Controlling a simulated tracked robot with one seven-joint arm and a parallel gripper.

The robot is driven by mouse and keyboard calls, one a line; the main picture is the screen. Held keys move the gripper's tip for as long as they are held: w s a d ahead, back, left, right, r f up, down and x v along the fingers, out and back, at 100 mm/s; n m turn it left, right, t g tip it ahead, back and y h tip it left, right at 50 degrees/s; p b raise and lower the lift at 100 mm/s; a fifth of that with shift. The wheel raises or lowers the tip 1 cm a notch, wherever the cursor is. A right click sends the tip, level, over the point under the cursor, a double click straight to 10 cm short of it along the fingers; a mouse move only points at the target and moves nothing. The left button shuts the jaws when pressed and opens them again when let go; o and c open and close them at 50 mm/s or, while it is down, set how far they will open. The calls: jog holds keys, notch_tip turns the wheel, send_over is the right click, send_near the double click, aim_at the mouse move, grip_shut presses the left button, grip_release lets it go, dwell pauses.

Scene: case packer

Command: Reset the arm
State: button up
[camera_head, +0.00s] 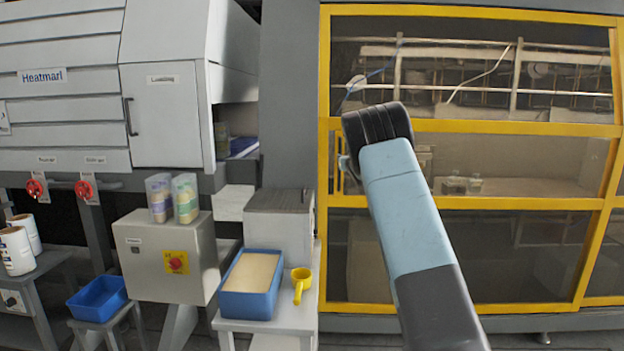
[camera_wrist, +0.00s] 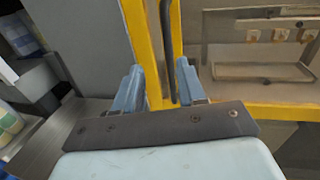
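My arm (camera_head: 405,205) reaches forward to the yellow-framed machine in the head view. Its far end is in front of the left door edge, and the arm hides most of my gripper there. In the wrist view my gripper (camera_wrist: 158,80) has its two blue fingers apart, with the yellow door frame (camera_wrist: 140,35) showing between them. A dark vertical door handle (camera_wrist: 166,45) also shows between the fingers. I cannot tell whether the fingers touch the handle or frame. Nothing is visibly held.
Left of the machine, a low table carries a blue tray (camera_head: 236,304) of pale material and a yellow scoop (camera_head: 300,284). A grey control box (camera_head: 150,262) holds several containers. A blue bin (camera_head: 97,300) sits on a stool at lower left.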

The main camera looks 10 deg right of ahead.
jog(key=s+a+r+n+g+y, duration=0.1)
jog(key=s+a+r+n+y, duration=0.1)
jog(key=s+a+r+n, duration=0.3)
jog(key=s+a+r+n+g+y, duration=0.1)
jog(key=s+r+n+y, duration=0.15)
jog(key=s, duration=0.35)
jog(key=s+a+r+n+g+y, duration=0.1)
jog(key=s+a+r+n+y, duration=0.1)
jog(key=s+a+r+n, duration=0.3)
jog(key=s+a+n+g+y, duration=0.15)
jog(key=s+n, duration=0.25)
jog(key=s, duration=0.6)
jog(key=s+a+n+g+y, duration=0.1)
jog(key=s+a+n+g, duration=0.3)
jog(key=s, duration=0.6)
jog(key=s+d+f+n+g+h, duration=0.1)
jog(key=s+d+f+n+h, duration=0.1)
jog(key=s, duration=1)
jog(key=s+d+f+n+g+h, duration=0.1)
jog(key=s+d+f+n+h, duration=0.1)
jog(key=s+f+n, duration=0.5)
jog(key=s+d+f+n+g+h, duration=0.2)
jog(key=s+f+n+h, duration=0.2)
jog(key=s, duration=1.3)
jog(key=shift+s+f+n+h, duration=0.3)
jog(key=shift+f+n, duration=0.05)
jog(key=shift+n, duration=0.8)
jog(key=shift+a, duration=0.1)
